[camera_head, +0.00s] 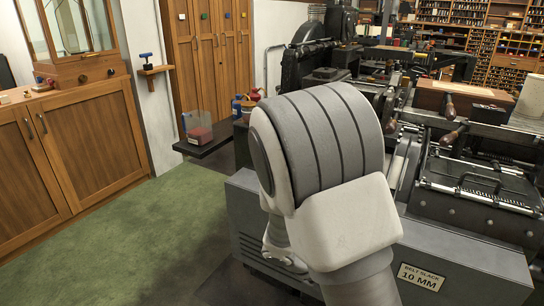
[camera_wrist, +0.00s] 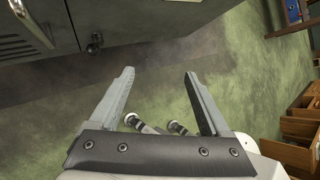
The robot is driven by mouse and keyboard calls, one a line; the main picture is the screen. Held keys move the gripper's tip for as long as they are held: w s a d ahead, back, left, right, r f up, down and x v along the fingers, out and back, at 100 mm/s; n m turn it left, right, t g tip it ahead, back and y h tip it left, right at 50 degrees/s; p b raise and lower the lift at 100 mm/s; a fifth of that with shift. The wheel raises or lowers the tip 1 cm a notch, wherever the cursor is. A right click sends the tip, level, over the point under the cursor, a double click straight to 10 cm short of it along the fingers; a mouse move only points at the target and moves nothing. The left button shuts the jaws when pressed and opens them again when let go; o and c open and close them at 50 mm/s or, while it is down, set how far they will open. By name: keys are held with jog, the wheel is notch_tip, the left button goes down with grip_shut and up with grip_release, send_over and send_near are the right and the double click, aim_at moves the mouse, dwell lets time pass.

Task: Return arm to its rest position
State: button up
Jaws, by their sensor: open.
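My gripper (camera_wrist: 158,90) shows in the wrist view with its two grey fingers spread apart. Nothing is between the fingers; green floor (camera_wrist: 155,75) lies behind them. In the head view my white and grey arm fills the middle, in front of the casting machine (camera_head: 440,130). The gripper itself does not show in the head view.
The dark grey machine base (camera_head: 470,255) bears a "BELT SLACK 10 MM" label (camera_head: 421,277). Wooden cabinets (camera_head: 75,140) stand at the left. A dark shelf (camera_head: 205,138) holds a red-filled clear container (camera_head: 199,130). Green floor (camera_head: 150,235) between is clear.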

jog(key=s+a+r+m+t+y, duration=0.15)
jog(key=s+r+m+y, duration=0.25)
jog(key=s+r+m, duration=0.55)
jog(key=s+a+r+m+t+y, duration=0.1)
jog(key=s+r+m+t+y, duration=0.3)
jog(key=r+m, duration=1.1)
notch_tip(320, 180, up, 23)
jog(key=s+m+g+p, duration=0.1)
jog(key=m+p, duration=0.1)
jog(key=p, duration=2.2)
jog(key=shift+s+a+f+p, duration=0.15)
jog(key=shift+s+a+p, duration=0.1)
jog(key=shift+p, duration=0.05)
jog(key=shift+d+m, duration=0.1)
jog(key=shift+m, duration=0.15)
